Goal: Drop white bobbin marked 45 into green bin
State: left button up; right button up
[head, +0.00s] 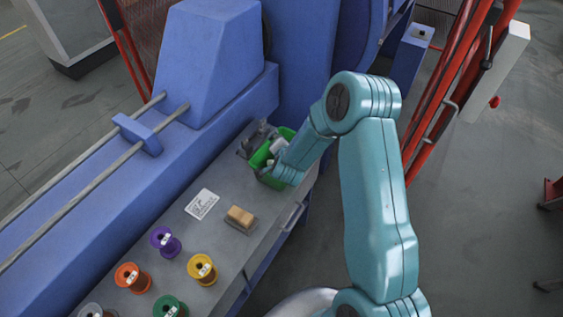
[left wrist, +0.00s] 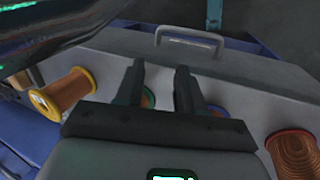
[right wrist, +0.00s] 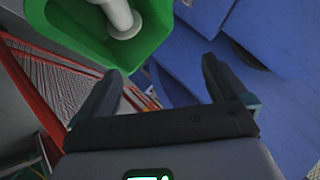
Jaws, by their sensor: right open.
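A green bin (head: 262,156) stands at the far end of the grey bench, and it fills the top left of the right wrist view (right wrist: 155,22). A white bobbin (right wrist: 118,12) lies inside it, partly cut off by the frame; a white part (head: 279,145) shows over the bin in the head view. Its number cannot be read. My right gripper (right wrist: 160,82) is open and empty beside the bin, its fingers apart from the bobbin. My left gripper (left wrist: 160,75) is open with nothing between its fingers, over the bobbin end of the bench; it is outside the head view.
A tan block (head: 240,217) and a white card (head: 202,204) lie mid-bench. The blue machine (head: 210,55) borders the bench; red railings (head: 440,100) stand right.

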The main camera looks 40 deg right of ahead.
jog(key=p+v, duration=0.1)
jog(key=v, duration=1.1)
jog(key=shift+s+a+r+p, duration=0.2)
jog(key=shift+s+p, duration=0.1)
jog(key=shift+p, duration=0.1)
jog(key=shift+w, duration=0.1)
jog(key=shift+s+a, duration=0.1)
jog(key=shift+s, duration=0.1)
